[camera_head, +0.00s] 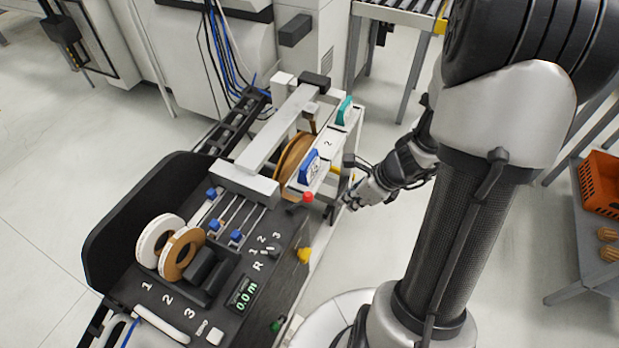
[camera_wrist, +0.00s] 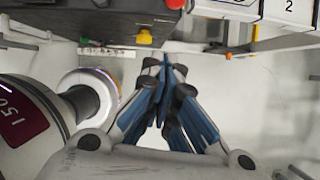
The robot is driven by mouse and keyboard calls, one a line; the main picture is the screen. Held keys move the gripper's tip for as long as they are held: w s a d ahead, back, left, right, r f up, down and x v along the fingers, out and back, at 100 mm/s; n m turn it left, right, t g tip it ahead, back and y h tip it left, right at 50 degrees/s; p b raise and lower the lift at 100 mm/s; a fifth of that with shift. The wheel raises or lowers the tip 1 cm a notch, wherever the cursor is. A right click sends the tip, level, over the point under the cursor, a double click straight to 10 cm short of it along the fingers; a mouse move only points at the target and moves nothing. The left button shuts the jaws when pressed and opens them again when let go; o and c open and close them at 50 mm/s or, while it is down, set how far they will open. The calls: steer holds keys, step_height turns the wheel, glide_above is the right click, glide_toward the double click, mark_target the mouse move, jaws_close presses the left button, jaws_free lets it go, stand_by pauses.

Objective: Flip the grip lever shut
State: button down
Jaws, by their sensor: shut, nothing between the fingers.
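My gripper (camera_head: 351,204) is shut and empty beside the right side of the edge-banding machine (camera_head: 268,215). In the wrist view its blue-padded fingers (camera_wrist: 166,64) meet at the tips, just short of the machine's side. A small dark lever-like part (camera_head: 330,213) sits on that side close to my fingertips; a dark bar with a small orange dot (camera_wrist: 228,56) shows right of the fingers in the wrist view. I cannot tell for sure which part is the grip lever, or its position.
A red knob (camera_head: 308,197) and a yellow knob (camera_head: 304,255) stand on the machine near my gripper. Blue (camera_head: 309,167) and teal (camera_head: 344,110) parts sit behind, beside a brown roll (camera_head: 293,156). An orange crate (camera_head: 601,183) is at the right.

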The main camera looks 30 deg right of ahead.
steer(key=shift+s+d+f+m, duration=0.1)
steer(key=shift+d+f+m, duration=0.2)
steer(key=shift+m, duration=0.1)
steer(key=shift+a, duration=0.1)
steer(key=w+a+f+b, duration=0.4)
steer(key=w+f, duration=0.3)
steer(key=f, duration=0.1)
steer(key=shift+f+b, duration=0.15)
steer(key=shift+b, duration=0.25)
steer(key=shift+w+p, duration=0.1)
steer(key=shift+p, duration=0.2)
